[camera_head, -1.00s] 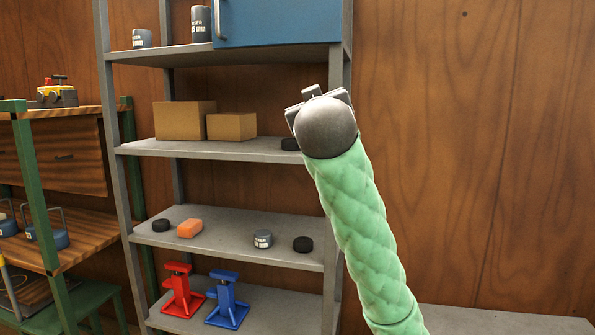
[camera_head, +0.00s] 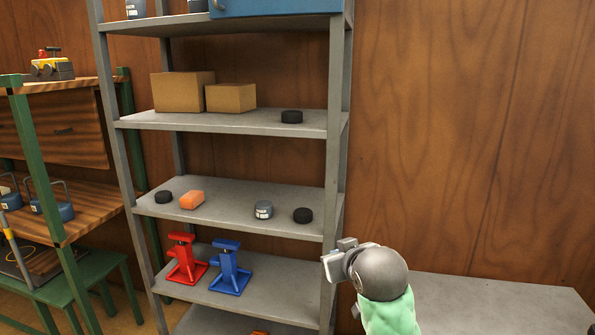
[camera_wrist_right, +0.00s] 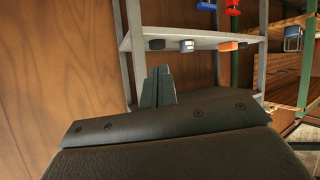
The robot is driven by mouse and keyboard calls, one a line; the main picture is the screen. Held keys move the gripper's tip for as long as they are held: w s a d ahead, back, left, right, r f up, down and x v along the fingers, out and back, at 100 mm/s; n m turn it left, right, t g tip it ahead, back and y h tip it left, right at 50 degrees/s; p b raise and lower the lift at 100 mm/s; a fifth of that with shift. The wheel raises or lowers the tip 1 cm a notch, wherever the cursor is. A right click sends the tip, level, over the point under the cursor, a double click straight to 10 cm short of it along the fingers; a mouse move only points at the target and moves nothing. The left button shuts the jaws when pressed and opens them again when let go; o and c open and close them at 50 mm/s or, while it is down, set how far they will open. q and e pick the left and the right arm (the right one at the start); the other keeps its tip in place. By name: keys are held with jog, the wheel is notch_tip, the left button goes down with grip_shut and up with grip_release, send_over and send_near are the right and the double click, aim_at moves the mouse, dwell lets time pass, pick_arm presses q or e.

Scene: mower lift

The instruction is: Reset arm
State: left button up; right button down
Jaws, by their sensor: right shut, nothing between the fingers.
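My right gripper (camera_head: 332,264) is low in the head view, in front of the shelf's right post, with its green-sleeved arm below it. It points left and holds nothing. In the right wrist view its fingers (camera_wrist_right: 158,86) are together, with the shelf behind them. My left gripper is in neither view.
A grey metal shelf (camera_head: 230,121) holds boxes, black pucks (camera_head: 303,215), an orange block (camera_head: 192,200), a grey can (camera_head: 263,210), a red jack (camera_head: 185,260) and a blue jack (camera_head: 230,268). A grey surface (camera_head: 500,305) lies right. A green-framed wooden bench (camera_head: 60,215) stands left.

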jog(key=s+d+f+m+g+p, duration=0.1)
jog(key=s+d+f+g, duration=0.15)
jog(key=s+f, duration=0.75)
jog(key=s+d+f+g+p, duration=0.1)
jog(key=s+d+f+g, duration=0.15)
jog(key=s+f, duration=0.75)
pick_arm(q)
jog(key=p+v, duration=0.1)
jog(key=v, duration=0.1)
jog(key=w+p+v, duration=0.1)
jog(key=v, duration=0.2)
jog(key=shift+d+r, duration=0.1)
pick_arm(e)
jog(key=s+f+g+h, duration=0.1)
jog(key=s+f+g, duration=0.4)
jog(key=s+f, duration=1.1)
jog(key=shift+s+f+m, duration=0.2)
jog(key=shift+f+m, duration=0.2)
